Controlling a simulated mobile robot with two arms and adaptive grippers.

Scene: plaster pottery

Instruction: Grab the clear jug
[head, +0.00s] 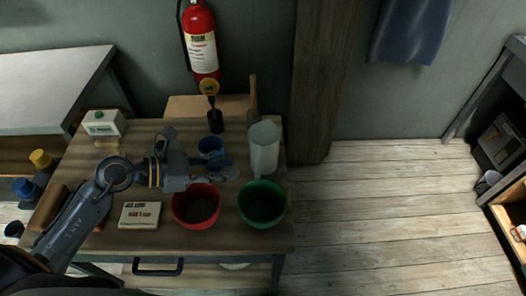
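The clear jug (264,150) stands upright at the right side of the wooden table, behind the green bowl. It looks pale and translucent. My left gripper (232,168) reaches in from the left above the table, its fingertips just left of the jug. I see no grip on the jug; the fingers are small and I cannot tell how far apart they are. My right gripper is not in view.
A red bowl (196,205) and a green bowl (262,204) stand near the table's front. A blue cup (211,147) is behind my gripper. A white box (140,215) lies at front left. A fire extinguisher (201,45) hangs on the wall. The floor at right is clear.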

